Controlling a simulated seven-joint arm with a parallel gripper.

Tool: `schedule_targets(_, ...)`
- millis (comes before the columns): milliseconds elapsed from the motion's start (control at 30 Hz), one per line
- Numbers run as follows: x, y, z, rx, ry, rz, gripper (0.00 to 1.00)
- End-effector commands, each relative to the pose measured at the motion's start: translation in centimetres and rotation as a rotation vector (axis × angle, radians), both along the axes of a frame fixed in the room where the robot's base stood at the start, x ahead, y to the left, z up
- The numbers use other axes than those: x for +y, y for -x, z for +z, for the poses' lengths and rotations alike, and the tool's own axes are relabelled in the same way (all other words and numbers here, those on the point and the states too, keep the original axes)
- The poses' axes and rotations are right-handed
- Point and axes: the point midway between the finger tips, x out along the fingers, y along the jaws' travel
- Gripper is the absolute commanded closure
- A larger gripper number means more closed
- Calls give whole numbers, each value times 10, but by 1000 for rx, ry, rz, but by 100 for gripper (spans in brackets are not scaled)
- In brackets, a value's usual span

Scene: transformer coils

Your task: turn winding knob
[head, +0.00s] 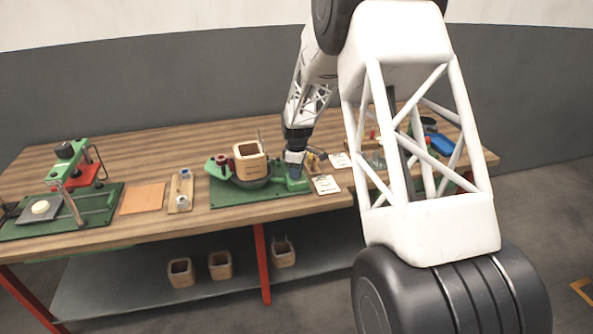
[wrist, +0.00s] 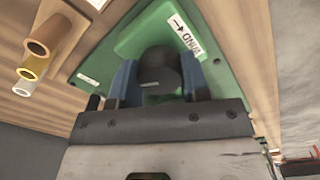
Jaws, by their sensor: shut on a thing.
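The winding knob (wrist: 158,78) is a dark round knob with a light mark on its face, on the green housing of the winding machine (wrist: 150,38). In the wrist view my gripper (wrist: 158,82) has its two blue-grey fingers on either side of the knob, shut on it. A white label with an arrow and the word "WIND" sits above the knob. In the head view my gripper (head: 294,160) is at the right end of the green winding machine base (head: 230,200), and the knob is hidden there. A wooden coil former (head: 250,160) stands on the machine.
Copper, yellow and pinkish cylinders (wrist: 35,72) lie beside the machine. A green press (head: 70,185) stands at the left of the wooden table (head: 150,146). Several wooden formers (head: 220,265) sit on the lower shelf. Paper cards (head: 326,184) lie right of the machine.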

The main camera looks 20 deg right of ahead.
Motion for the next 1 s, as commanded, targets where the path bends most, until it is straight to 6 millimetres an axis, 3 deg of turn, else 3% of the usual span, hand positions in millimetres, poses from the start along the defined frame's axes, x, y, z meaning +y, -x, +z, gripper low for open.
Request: schedule_targets(1000, 0, 0, 1, -1, -1, -963, 81)
